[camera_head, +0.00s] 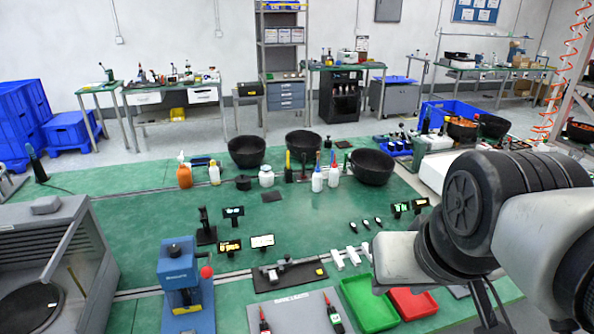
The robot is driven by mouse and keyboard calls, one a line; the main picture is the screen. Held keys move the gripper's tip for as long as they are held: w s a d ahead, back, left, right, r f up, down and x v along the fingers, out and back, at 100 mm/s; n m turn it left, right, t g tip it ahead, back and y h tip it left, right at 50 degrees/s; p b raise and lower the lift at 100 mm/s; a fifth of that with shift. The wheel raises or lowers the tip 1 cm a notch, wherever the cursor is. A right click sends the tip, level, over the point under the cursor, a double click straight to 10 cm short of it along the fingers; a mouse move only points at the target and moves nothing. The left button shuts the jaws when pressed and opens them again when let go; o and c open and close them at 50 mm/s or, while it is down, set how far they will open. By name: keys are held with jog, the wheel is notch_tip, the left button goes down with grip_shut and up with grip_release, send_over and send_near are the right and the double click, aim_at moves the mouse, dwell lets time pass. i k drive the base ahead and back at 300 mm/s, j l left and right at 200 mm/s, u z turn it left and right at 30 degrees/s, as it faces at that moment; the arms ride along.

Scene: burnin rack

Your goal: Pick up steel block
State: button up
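I cannot tell for certain which thing is the steel block. Small pale metal-like pieces (338,259) lie in a short row on the green bench, just left of my arm's white link. A dark plate (305,277) in front of them carries a small grey fixture. My arm comes in from the right edge, and its white and black links cover the right part of the bench. I make out no gripper fingers. Thin dark parts below the arm are too unclear to name.
A green tray (367,303) and a red tray (411,302) stand at the front. A blue press (180,275) and a grey machine (50,255) are at left. Black bowls (247,151) and bottles (184,175) line the back.

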aim_at(273, 280)
jog(key=k+l+u, duration=0.1)
jog(key=u, duration=0.45)
jog(key=k+j, duration=0.25)
jog(key=i+l+u, duration=0.1)
jog(key=l, duration=0.15)
jog(key=k+j+z, duration=0.1)
jog(key=j, duration=0.4)
jog(key=i+j, duration=0.1)
jog(key=j, duration=0.25)
jog(key=i+j+z, duration=0.1)
jog(key=j+z, duration=0.6)
jog(key=z, duration=0.95)
